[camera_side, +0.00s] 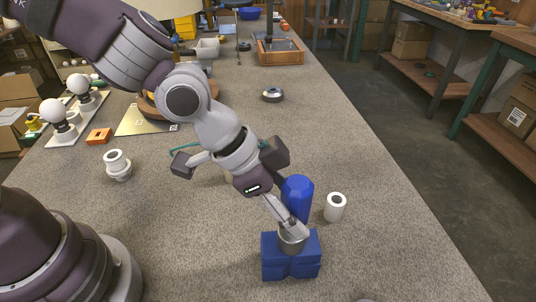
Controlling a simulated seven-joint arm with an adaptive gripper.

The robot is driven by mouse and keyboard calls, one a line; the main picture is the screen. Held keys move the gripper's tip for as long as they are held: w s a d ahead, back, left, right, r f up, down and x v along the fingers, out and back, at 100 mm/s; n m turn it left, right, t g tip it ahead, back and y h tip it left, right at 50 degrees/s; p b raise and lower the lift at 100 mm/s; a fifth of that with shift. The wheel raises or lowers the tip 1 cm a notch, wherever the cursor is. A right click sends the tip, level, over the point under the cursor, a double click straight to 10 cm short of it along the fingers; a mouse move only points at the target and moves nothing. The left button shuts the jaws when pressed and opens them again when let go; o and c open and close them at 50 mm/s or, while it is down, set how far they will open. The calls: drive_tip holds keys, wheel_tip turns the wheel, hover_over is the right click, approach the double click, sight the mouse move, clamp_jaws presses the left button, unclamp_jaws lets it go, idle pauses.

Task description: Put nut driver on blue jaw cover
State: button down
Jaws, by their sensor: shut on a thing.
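The blue jaw cover (290,262) is a blocky blue piece on the table at the lower middle. My gripper (292,229) points down over it, with its fingers shut. A grey metal cylindrical piece (292,241), apparently part of the nut driver, is at the fingertips, over the top of the blue jaw cover. A blue faceted upright piece (298,193) shows just behind the fingers and looks like the nut driver's handle. The fingers hide part of it. I cannot tell whether the metal piece touches the jaw cover.
A white hollow cylinder (335,207) stands close by on the right. A white stepped part (117,165) stands at left, with an orange block (99,136) and white bulbs (53,112) beyond. A dark ring (272,95) lies farther back. The table's right side is clear.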

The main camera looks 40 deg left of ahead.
drive_tip(key=c, duration=0.7)
unclamp_jaws()
drive_tip(key=shift+a+r, duration=0.2)
drive_tip(key=shift+r, duration=0.25)
drive_tip(key=v, duration=1.1)
drive_tip(key=s+a+n+y, duration=0.1)
drive_tip(key=a+n, duration=0.2)
drive_tip(key=a, duration=0.2)
drive_tip(key=s+a+n+t+y, duration=0.1)
drive_tip(key=a+n+y, duration=0.1)
drive_tip(key=a+n, duration=0.2)
drive_tip(key=s+a+f+n+y, duration=0.1)
drive_tip(key=a+n+y, duration=0.1)
drive_tip(key=a, duration=0.4)
drive_tip(key=shift+s+a+f+n+t, duration=0.1)
drive_tip(key=shift+n+t, duration=0.1)
drive_tip(key=shift+n, duration=0.25)
drive_tip(key=shift+s+a+n+t, duration=0.1)
drive_tip(key=shift+s+n+t, duration=0.1)
drive_tip(key=shift+n, duration=0.25)
drive_tip(key=shift+d, duration=0.1)
